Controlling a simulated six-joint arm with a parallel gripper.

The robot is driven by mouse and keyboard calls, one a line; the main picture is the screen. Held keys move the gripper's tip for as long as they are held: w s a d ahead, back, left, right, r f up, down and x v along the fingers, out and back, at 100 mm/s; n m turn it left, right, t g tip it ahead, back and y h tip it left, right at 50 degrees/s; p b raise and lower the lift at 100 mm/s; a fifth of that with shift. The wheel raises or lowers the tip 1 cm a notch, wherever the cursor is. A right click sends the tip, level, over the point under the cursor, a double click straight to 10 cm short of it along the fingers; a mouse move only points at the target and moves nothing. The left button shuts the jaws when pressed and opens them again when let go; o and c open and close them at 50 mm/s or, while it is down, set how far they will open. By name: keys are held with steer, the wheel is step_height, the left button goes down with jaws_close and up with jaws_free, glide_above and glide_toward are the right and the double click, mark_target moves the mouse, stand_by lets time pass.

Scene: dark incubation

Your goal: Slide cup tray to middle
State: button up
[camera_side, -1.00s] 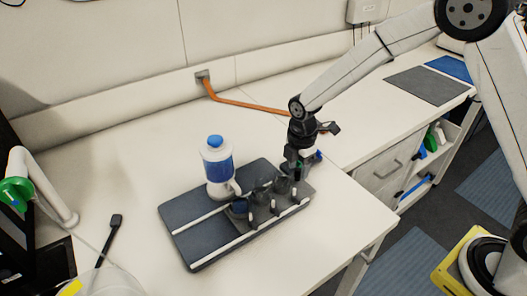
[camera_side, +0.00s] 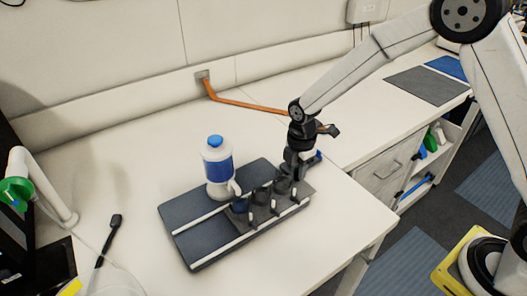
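A dark base plate (camera_side: 198,252) with two white rails lies on the white bench. A small dark cup tray (camera_side: 238,219) sits on the right part of the rails. It holds several dark cups (camera_side: 260,197) in a row, with small white pegs along its front side. My gripper (camera_side: 291,176) points down at the tray's right end, close to the rightmost cup. Its fingertips are small and dark against the tray, so I cannot tell whether they are open or touching it. The left part of the rails is bare.
A white and blue bottle (camera_side: 218,168) with a blue cap stands at the back of the base plate, just behind the cup tray's left end. A black tool (camera_side: 108,240) lies at left. The bench front is clear.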

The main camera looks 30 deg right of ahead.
mark_target(288, 174)
steer(key=shift+a, duration=1.75)
steer(key=shift+s+a, duration=0.1)
steer(key=shift+a, duration=1.25)
steer(key=o, duration=0.7)
steer(key=shift+c, duration=0.2)
steer(key=shift+d, duration=0.1)
